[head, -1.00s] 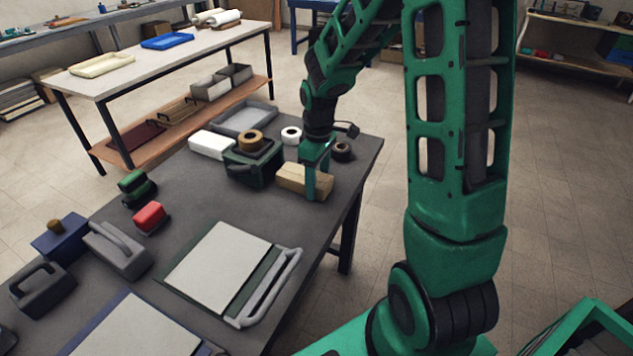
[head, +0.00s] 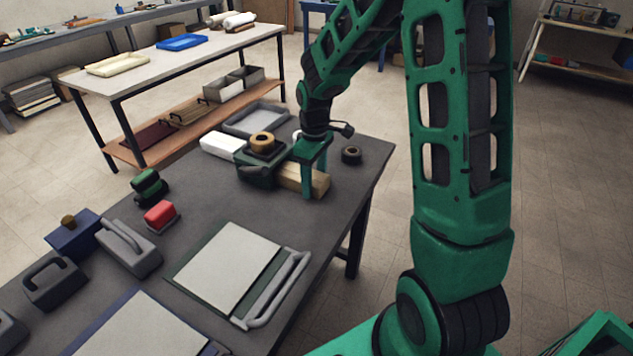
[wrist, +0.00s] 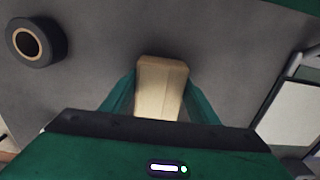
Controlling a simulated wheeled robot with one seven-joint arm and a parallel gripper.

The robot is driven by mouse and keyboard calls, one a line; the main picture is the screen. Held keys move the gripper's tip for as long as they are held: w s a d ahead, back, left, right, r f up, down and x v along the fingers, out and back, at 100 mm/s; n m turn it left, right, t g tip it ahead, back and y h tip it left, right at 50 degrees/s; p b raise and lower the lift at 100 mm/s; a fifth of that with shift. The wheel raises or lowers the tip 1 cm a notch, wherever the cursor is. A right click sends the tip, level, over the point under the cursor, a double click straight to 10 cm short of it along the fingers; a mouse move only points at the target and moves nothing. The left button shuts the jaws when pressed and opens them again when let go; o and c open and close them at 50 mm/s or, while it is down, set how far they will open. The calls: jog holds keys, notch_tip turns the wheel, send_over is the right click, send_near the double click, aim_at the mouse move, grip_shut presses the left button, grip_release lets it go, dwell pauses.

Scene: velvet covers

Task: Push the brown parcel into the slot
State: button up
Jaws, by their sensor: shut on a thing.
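The brown parcel (head: 318,182) is a tan oblong block lying low at the table top. My gripper (head: 308,180) is shut on it, with one finger on its near side. In the wrist view the parcel (wrist: 161,80) lies between the two green fingers, and its end sticks out beyond them. To its left is a dark green box (head: 256,178) with a tan tape roll (head: 262,141) on top. The parcel's left end meets the box's right side; whether it is inside an opening is hidden. I cannot see the slot itself clearly.
A black tape roll (head: 351,155) lies right of my gripper; a white roll is mostly hidden behind it. A white block (head: 222,145) and grey tray (head: 257,119) are behind the box. A board with a handle (head: 232,268) lies in front, with bare table between.

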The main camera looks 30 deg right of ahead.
jog(key=shift+w+a, duration=0.15)
jog(key=shift+w, duration=0.15)
dwell(0.4)
jog(key=o, duration=1.4)
jog(key=shift+c, duration=0.2)
jog(key=shift+r, duration=0.1)
